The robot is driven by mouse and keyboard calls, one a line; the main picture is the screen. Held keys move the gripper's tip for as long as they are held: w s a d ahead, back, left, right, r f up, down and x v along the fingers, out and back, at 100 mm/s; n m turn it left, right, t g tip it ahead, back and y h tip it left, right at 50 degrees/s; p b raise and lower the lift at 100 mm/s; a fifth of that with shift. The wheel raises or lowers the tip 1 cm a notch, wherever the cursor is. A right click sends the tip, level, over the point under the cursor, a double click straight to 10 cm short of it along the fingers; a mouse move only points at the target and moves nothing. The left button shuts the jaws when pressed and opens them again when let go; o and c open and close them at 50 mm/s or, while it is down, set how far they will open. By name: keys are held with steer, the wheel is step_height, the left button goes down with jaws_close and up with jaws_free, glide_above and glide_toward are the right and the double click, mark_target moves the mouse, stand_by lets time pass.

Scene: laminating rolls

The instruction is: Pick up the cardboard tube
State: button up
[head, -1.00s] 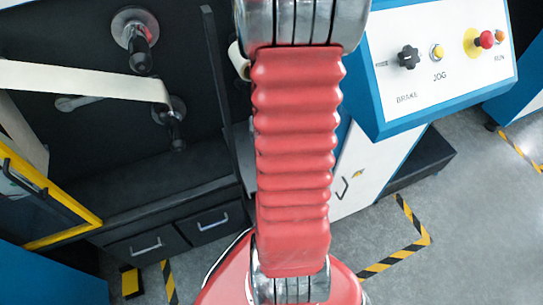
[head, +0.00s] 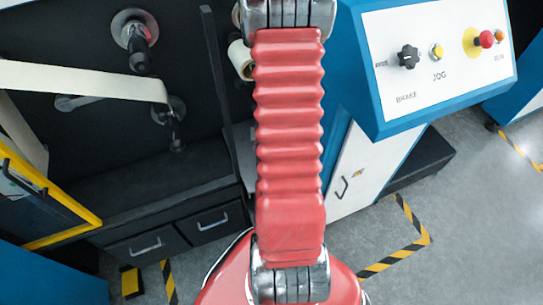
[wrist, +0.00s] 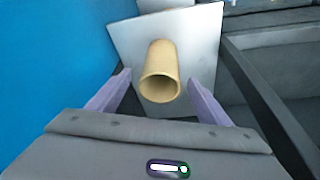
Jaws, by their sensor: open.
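The cardboard tube (wrist: 160,72) is a hollow tan cylinder in the middle of the wrist view. Its open end faces my camera, and its far end is against a grey metal plate (wrist: 198,35). My gripper (wrist: 158,80) is open, with one lilac finger on each side of the tube. Gaps show between the fingers and the tube, and nothing is held. In the head view my gripper is out of sight beyond my red arm. A cream roll (head: 240,60) shows beside the arm there; I cannot tell if it is the same tube.
A blue panel (wrist: 50,60) is close on the left in the wrist view, and a dark frame bar (wrist: 262,100) is on the right. In the head view a control console (head: 440,60) stands right of my arm. A cream web (head: 85,80) crosses the dark machine at left.

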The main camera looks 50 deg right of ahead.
steer(key=shift+w+f, duration=0.15)
steer(key=shift+f, duration=0.45)
steer(key=shift+d, duration=0.1)
steer(key=shift+d+x, duration=0.2)
steer(key=shift+x, duration=2.4)
steer(key=shift+w+r, duration=0.1)
steer(key=shift+r, duration=0.05)
steer(key=shift+c, duration=0.4)
steer(key=c, duration=1.1)
